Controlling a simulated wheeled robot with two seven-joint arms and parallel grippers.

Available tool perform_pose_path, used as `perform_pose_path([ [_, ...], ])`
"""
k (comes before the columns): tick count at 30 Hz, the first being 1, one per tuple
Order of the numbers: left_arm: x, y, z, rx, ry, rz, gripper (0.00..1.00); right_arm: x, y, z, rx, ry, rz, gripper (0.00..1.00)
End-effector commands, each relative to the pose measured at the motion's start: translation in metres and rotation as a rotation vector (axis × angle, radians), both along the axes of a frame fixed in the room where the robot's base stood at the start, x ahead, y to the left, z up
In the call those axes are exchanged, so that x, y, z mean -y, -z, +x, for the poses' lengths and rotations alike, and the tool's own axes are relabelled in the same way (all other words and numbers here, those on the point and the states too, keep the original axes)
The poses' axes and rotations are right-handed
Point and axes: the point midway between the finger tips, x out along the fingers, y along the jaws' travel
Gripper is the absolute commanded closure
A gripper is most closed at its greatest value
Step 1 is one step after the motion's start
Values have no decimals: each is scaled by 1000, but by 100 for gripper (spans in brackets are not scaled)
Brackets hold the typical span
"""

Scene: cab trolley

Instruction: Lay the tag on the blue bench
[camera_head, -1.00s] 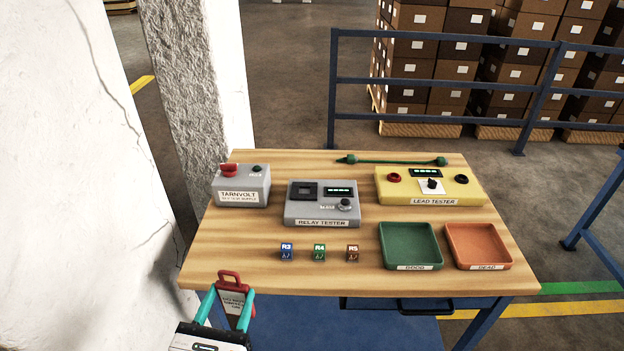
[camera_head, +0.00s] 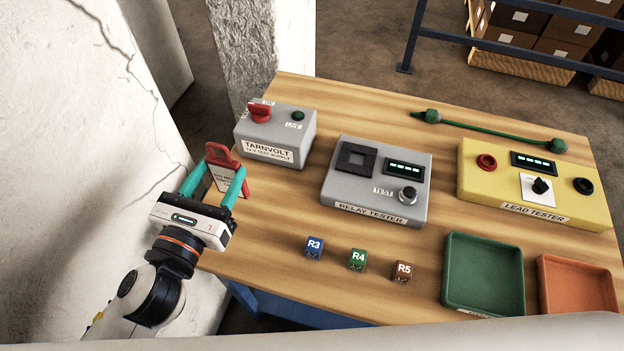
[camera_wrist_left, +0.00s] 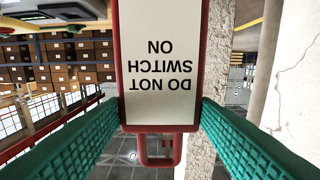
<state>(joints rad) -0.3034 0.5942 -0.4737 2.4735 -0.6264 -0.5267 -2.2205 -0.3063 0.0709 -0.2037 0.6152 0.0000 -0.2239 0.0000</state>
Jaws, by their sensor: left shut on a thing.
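The tag (camera_head: 221,155) is a red-framed plate with a loop handle and a white face. In the left wrist view the tag (camera_wrist_left: 160,52) reads "DO NOT SWITCH ON" upside down. My left gripper (camera_head: 219,182) is shut on it with teal fingers, one at each side near the handle end. It holds the tag at the bench's left edge, in front of the grey power supply; I cannot tell its exact height. The bench (camera_head: 285,208) has a bare wooden top and a blue underframe (camera_head: 300,308). My right gripper is out of view.
The grey TARNVOLT supply (camera_head: 275,138) with a red switch, relay tester (camera_head: 375,180) and yellow lead tester (camera_head: 525,185) stand on the bench. Three small relays (camera_head: 357,258) and green (camera_head: 484,275) and orange (camera_head: 580,287) trays lie in front. A cracked white wall (camera_head: 60,130) rises at left.

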Motion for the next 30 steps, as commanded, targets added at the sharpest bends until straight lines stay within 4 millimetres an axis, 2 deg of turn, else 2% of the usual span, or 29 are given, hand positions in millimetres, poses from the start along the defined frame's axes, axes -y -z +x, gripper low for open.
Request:
perform_pose_path([
  [4,0,4,0,-3,-2,-1,69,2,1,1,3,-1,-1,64],
  [12,-1,53,0,-6,-6,-2,69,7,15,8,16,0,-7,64],
  [17,-1,66,0,-4,-4,-2,69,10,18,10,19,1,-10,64],
  [22,-1,92,0,-6,-5,-2,69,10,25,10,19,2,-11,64],
  [25,-1,100,0,-4,-4,-1,69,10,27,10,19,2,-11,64],
  [30,0,101,0,-2,-2,0,69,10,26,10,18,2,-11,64],
])
